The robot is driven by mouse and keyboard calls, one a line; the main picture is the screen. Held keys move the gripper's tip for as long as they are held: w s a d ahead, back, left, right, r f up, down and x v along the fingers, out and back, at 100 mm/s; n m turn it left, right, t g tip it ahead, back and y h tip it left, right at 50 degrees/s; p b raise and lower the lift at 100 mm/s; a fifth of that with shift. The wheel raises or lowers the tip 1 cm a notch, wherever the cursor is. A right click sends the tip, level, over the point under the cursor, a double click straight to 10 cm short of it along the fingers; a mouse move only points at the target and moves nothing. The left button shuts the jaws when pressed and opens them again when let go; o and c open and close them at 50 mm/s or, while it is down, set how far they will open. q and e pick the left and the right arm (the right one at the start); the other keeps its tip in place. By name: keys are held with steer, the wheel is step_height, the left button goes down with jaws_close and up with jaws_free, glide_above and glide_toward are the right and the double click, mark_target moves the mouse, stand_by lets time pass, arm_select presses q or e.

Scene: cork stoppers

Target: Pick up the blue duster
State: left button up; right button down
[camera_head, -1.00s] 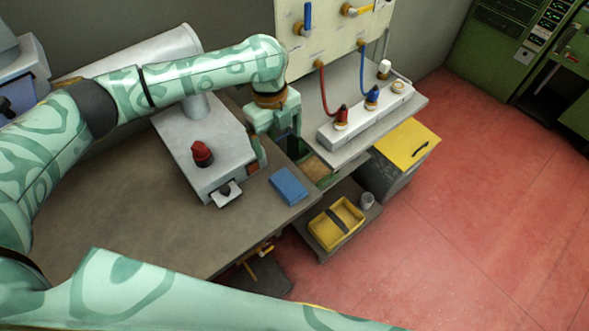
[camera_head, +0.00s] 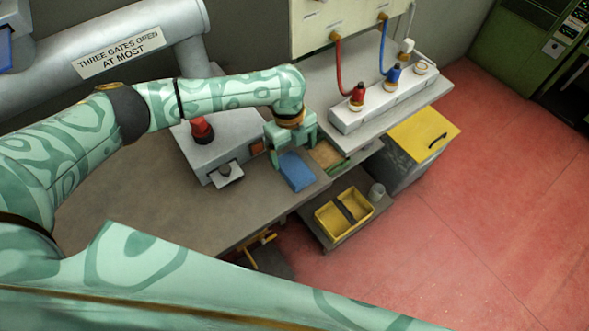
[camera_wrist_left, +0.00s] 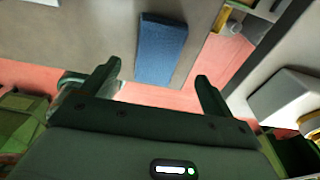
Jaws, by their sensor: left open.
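The blue duster (camera_head: 296,172) lies flat on the brown bench top near its right-hand edge, beside the grey machine with the red knob. It also shows in the left wrist view (camera_wrist_left: 161,50), ahead of the fingertips and between their lines. My left gripper (camera_head: 293,150) is open and empty, just above and behind the duster in the head view. Its two spread fingers show in the left wrist view (camera_wrist_left: 158,75), apart from the duster. Whether the fingers are level with the duster is hard to tell. My right gripper is not seen; only a patterned arm part crosses the bottom of the head view.
The grey machine (camera_head: 222,146) with a red knob (camera_head: 202,130) stands left of the duster. A white block with red and blue plugs (camera_head: 383,98) sits on the shelf behind. A yellow tray (camera_head: 343,212) and a grey cup (camera_head: 376,192) stand lower, right of the bench.

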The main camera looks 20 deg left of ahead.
mark_target(294, 168)
arm_select(q)
steer(key=f, duration=0.1)
steer(key=f+b, duration=0.1)
steer(key=f, duration=0.1)
steer(key=s+f, duration=0.1)
steer(key=f, duration=0.1)
steer(key=shift+d, duration=0.2)
steer(key=shift+r, duration=0.1)
steer(key=shift+c, duration=0.9)
steer(key=c, duration=0.9)
steer(key=shift+r, duration=0.45)
step_height(294, 168, up, 3)
steer(key=shift+w+f+p, duration=0.1)
steer(key=shift+f+p, duration=0.05)
steer(key=shift+p, duration=0.4)
steer(key=shift+s+d+r+p, duration=0.1)
steer(key=shift+s+r+p, duration=0.85)
steer(key=shift+s+r, duration=1)
steer(key=shift+s+r+p, duration=0.9)
steer(key=shift+s+r, duration=0.3)
steer(key=shift+s, duration=1.6)
steer(key=shift+s+d+r+p, duration=0.1)
steer(key=shift+s+r+p, duration=0.85)
steer(key=shift+s+r, duration=1)
